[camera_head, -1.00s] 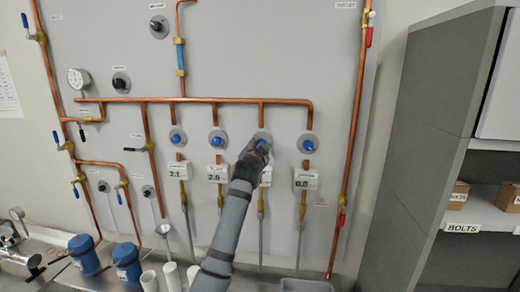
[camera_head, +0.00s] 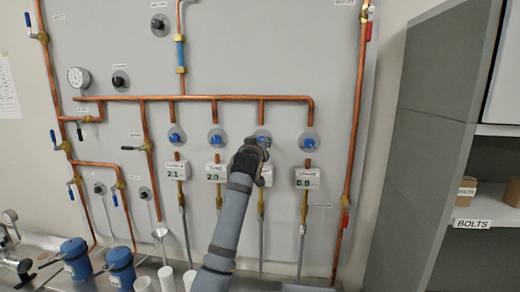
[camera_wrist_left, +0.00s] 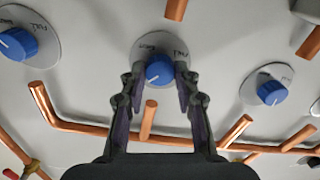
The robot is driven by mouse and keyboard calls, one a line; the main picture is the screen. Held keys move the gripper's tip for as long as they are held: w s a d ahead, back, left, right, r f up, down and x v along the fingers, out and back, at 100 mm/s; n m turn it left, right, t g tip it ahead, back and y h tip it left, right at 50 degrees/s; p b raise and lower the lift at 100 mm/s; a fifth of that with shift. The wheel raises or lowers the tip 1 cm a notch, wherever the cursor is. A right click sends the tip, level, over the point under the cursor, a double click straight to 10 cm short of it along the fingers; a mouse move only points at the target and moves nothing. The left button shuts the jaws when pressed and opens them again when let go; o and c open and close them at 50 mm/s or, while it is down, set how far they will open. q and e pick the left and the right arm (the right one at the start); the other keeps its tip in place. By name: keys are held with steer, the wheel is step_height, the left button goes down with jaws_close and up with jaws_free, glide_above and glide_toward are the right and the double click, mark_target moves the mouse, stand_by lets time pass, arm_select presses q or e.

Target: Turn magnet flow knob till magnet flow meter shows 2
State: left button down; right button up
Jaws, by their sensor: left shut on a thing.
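Several blue knobs on round grey plates sit in a row on the wall panel. My left gripper (camera_head: 262,146) is at the third knob from the left (camera_head: 261,134). In the left wrist view the fingers of my left gripper (camera_wrist_left: 160,80) are on both sides of this blue knob (camera_wrist_left: 158,68), shut on it. The plate around it has small lettering, partly "Full". The first meter (camera_head: 177,170) reads 2.1, the second meter (camera_head: 216,172) 2.0 and the far right meter (camera_head: 307,178) 0.0. The third meter is mostly hidden behind my gripper, so its reading and label cannot be read. My right gripper is not in view.
Neighbouring knobs stand left (camera_head: 215,138) and right (camera_head: 307,142) of my gripper. A copper pipe (camera_head: 200,99) runs above the row. Blue containers (camera_head: 76,258) stand at lower left. A grey cabinet (camera_head: 425,150) with a BOLTS shelf is at right.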

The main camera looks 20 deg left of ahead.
arm_select(q)
steer(key=shift+n+b, duration=3.8)
steer(key=shift+n, duration=4.9)
steer(key=c, duration=1)
jaws_free()
